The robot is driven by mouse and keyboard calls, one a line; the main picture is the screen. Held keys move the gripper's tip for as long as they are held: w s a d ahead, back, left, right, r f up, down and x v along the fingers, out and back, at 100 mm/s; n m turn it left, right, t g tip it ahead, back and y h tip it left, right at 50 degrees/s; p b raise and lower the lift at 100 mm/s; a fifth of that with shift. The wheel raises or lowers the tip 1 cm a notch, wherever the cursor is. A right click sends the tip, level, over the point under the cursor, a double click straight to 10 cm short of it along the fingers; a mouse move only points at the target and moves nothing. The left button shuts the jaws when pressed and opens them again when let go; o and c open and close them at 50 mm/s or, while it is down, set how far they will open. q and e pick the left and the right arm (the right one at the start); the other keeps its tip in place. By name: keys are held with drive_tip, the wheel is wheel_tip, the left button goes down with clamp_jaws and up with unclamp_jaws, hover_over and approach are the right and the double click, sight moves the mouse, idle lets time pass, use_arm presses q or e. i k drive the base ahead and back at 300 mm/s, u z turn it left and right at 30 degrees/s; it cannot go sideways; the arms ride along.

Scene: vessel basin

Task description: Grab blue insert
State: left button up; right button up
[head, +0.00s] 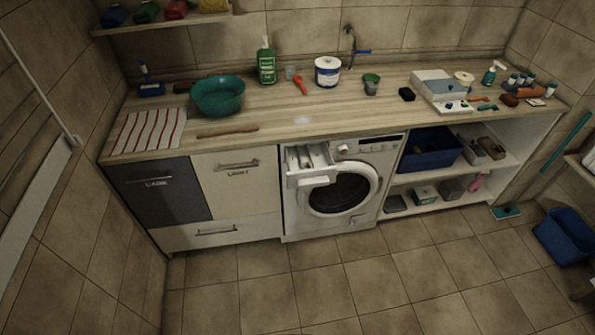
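Neither of my grippers is in view. I cannot tell for certain which thing is the blue insert. The open detergent drawer (312,160) of the white washing machine (341,188) sticks out at the machine's upper left, and no clear blue part shows in it. A white tray (455,107) on the counter's right side holds small blue pieces, too small to make out. A dark blue bin (430,149) sits on the open shelf right of the machine. A blue item with an upright handle (150,88) stands at the counter's far left.
The wooden counter (330,108) carries a teal basin (218,95), green bottle (266,65), white tub (327,71) and striped cloth (150,131). A blue bucket (566,238) and a mop (507,212) stand at the right. The tiled floor (330,285) in front is clear.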

sight(307, 165)
drive_tip(key=u, duration=0.8)
drive_tip(key=i, duration=1.35)
drive_tip(key=z, duration=0.05)
